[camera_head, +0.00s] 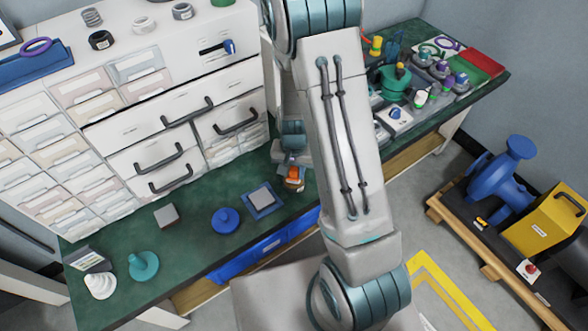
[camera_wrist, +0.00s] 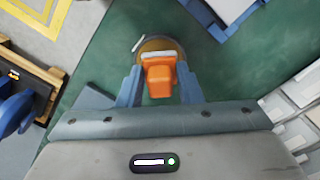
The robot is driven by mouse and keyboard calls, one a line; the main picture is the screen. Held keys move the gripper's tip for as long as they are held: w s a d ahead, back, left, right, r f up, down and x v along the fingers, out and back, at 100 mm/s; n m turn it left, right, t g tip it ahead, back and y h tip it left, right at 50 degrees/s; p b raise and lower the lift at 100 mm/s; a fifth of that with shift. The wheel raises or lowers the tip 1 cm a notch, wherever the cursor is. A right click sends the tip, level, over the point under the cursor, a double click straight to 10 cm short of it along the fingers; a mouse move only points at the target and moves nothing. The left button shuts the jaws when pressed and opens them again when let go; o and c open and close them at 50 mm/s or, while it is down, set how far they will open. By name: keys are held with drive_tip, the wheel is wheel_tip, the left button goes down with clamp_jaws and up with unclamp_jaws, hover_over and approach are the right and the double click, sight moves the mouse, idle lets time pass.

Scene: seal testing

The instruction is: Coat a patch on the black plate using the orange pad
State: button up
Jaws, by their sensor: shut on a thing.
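My gripper (camera_wrist: 158,85) is shut on the orange pad (camera_wrist: 158,80), its blue fingers on either side of it. The orange pad also shows in the head view (camera_head: 293,176), below my wrist. Its far end lies over a round, brownish dish (camera_wrist: 150,44); I cannot tell whether they touch. Right of the dish in the wrist view is a blue tray (camera_wrist: 203,17) with a pale grey square plate (camera_wrist: 232,6), cut off by the frame. In the head view the plate (camera_head: 261,197) looks grey, not black, and sits left of my gripper.
A blue knobbed piece (camera_head: 225,220), a small grey block (camera_head: 166,215) and a teal knobbed piece (camera_head: 144,265) stand on the green bench (camera_head: 190,249). White drawers (camera_head: 180,130) rise behind. Bench surface between these pieces is clear. My arm hides part of the bench.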

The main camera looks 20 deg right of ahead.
sight(294, 169)
drive_tip(key=shift+f+b, duration=0.4)
drive_tip(key=shift+f, duration=0.1)
idle(1.2)
drive_tip(key=shift+r+p, duration=2.8)
drive_tip(key=shift+r, duration=0.75)
